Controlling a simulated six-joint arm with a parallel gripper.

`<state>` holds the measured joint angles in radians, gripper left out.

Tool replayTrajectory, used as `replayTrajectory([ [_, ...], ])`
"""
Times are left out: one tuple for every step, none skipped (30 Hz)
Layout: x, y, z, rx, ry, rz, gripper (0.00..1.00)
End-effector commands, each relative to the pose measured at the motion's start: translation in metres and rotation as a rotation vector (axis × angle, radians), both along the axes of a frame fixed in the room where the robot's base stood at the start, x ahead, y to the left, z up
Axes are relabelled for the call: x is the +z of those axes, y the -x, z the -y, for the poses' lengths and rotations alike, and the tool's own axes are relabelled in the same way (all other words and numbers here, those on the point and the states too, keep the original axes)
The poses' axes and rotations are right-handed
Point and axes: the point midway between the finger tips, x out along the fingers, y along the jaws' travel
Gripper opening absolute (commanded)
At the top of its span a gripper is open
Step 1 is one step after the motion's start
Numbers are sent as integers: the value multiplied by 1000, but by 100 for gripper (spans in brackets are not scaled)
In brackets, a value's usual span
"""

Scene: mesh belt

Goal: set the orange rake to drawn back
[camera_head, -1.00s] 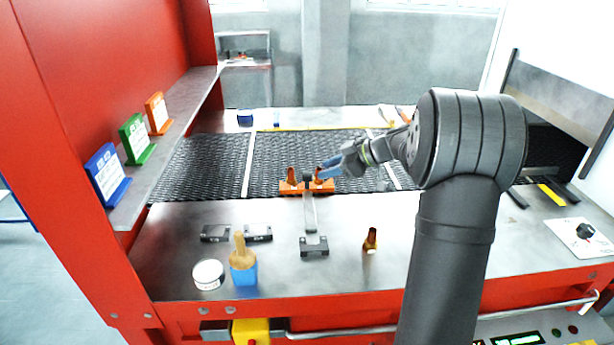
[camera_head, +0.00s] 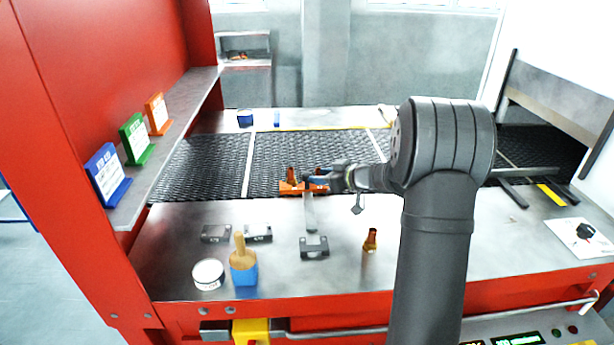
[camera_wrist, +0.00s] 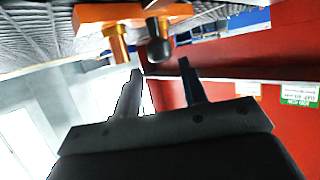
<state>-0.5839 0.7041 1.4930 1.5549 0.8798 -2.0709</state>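The orange rake (camera_head: 288,188) lies at the near edge of the dark mesh belt (camera_head: 210,165). A flat metal bar (camera_head: 309,215) runs from it toward a black bracket (camera_head: 314,247) on the bench. In the wrist view, the rake's orange bar (camera_wrist: 95,14) carries a copper-coloured post (camera_wrist: 117,42) and a dark rounded knob (camera_wrist: 158,45). My gripper (camera_wrist: 160,68) is open, its two fingers apart, with the knob just beyond and between the tips; no contact shows. In the head view my gripper (camera_head: 322,180) covers part of the rake's right side.
Black brackets (camera_head: 215,233), a white tub (camera_head: 208,274), a blue pot with a brush (camera_head: 243,272) and a copper-coloured piece (camera_head: 370,239) stand on the bench. Blue, green and orange signs (camera_head: 135,138) stand on the left shelf.

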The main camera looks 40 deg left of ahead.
Motion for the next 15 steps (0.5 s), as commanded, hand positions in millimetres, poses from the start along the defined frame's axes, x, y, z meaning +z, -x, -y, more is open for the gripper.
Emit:
replayTrajectory([
  [-5,1,-11,2,1,-1,39],
  [-8,1,-17,3,1,0,39],
  [-10,1,-24,4,1,-1,39],
  [-12,1,-29,3,1,0,39],
  [-15,1,-33,2,2,-1,39],
  [-17,1,-39,2,1,-1,39],
  [-18,1,-43,2,1,0,39],
  [-19,0,-46,2,0,0,39],
  [-21,0,-49,2,1,-1,39],
  [-22,0,-52,1,1,0,39],
  [-23,0,-54,1,1,0,39],
  [-23,0,-56,0,1,1,39],
  [-23,0,-57,0,1,1,39],
  [-24,0,-58,0,1,1,39],
  [-24,0,-59,0,1,1,39],
])
